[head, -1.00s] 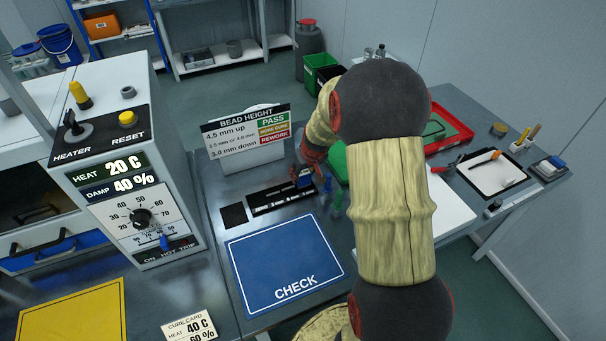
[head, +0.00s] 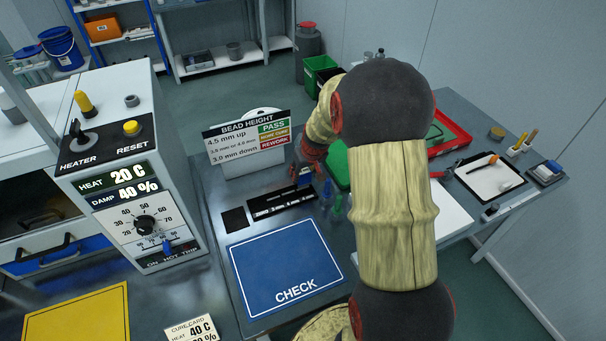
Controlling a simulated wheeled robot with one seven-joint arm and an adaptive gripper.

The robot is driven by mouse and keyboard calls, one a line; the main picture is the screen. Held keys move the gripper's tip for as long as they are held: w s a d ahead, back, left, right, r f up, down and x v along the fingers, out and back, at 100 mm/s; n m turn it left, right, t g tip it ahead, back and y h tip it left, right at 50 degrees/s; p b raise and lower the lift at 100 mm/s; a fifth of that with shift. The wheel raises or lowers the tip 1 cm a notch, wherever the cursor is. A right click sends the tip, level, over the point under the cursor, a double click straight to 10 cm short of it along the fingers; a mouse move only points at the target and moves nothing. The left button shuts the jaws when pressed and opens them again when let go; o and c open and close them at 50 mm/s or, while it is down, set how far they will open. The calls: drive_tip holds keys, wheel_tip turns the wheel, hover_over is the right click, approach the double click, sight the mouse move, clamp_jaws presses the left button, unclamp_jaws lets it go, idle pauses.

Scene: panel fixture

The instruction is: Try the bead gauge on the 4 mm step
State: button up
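A black step block (head: 282,202) with white size marks along its front lies on the bench, behind the blue CHECK mat. The marks are too small to read surely, so I cannot pick out the 4 mm step. My gripper (head: 305,179) is at the block's right end, low over the bench. It is small and dark here, partly hidden by my own arm. A small blue piece shows at its fingertips; whether this is the bead gauge, and whether it is held, I cannot tell. Contact with the block cannot be judged.
The BEAD HEIGHT sign (head: 248,140) stands just behind the block. A black square pad (head: 235,219) lies left of it. Blue and green upright pieces (head: 337,203) stand close on the right. The CHECK mat (head: 285,265) is bare. The heater box (head: 130,180) stands left.

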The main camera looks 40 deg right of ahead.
drive_tip(key=shift+r+p, duration=1.3)
drive_tip(key=shift+r, duration=1)
